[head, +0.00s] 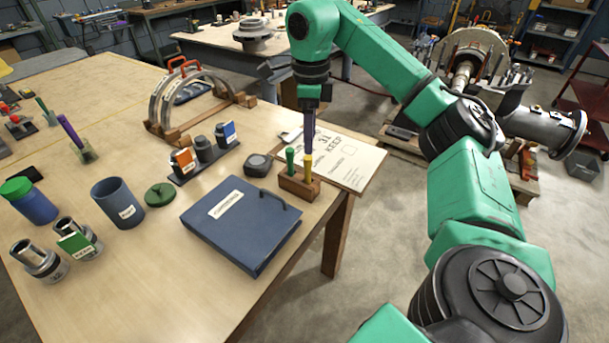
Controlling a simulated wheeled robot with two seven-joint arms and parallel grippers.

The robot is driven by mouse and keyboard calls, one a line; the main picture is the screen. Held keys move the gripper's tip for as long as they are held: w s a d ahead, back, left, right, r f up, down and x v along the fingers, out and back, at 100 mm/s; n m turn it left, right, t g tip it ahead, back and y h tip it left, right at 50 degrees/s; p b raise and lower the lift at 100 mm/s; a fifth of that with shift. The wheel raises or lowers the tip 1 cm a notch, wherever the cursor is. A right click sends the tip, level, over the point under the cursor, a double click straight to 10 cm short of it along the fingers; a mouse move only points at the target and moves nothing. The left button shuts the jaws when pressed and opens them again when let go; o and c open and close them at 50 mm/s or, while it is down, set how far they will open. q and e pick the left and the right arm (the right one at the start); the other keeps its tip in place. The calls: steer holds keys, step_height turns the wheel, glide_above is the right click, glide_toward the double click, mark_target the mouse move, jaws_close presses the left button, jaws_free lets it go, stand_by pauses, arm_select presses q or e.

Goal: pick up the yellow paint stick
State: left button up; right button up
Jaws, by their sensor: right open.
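The yellow paint stick (308,167) stands upright in a small wooden block (299,186) near the right edge of the table. A green stick (290,159) stands in the same block, just left of it. My right gripper (312,143) points down right above the yellow stick, its dark fingers around or close over the stick's top. It is open. The fingers hide the stick's upper end, and I cannot tell whether they touch it. My left gripper is not in view.
A blue binder (240,222) lies in front of the block. A dark round-cornered case (258,165) sits to the left. A printed sheet (345,160) lies behind the block. Orange-handled arches (190,95) stand farther back. Bare tabletop (130,250) shows at the front left.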

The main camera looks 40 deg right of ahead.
mark_target(308, 157)
step_height(308, 157, down, 9)
steer(key=shift+w+r+p, duration=0.1)
steer(key=shift+p, duration=0.9)
steer(key=shift+w+f, duration=0.1)
steer(key=shift+f, duration=0.25)
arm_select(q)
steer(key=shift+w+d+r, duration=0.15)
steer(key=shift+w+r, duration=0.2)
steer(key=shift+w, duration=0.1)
arm_select(e)
jaws_close()
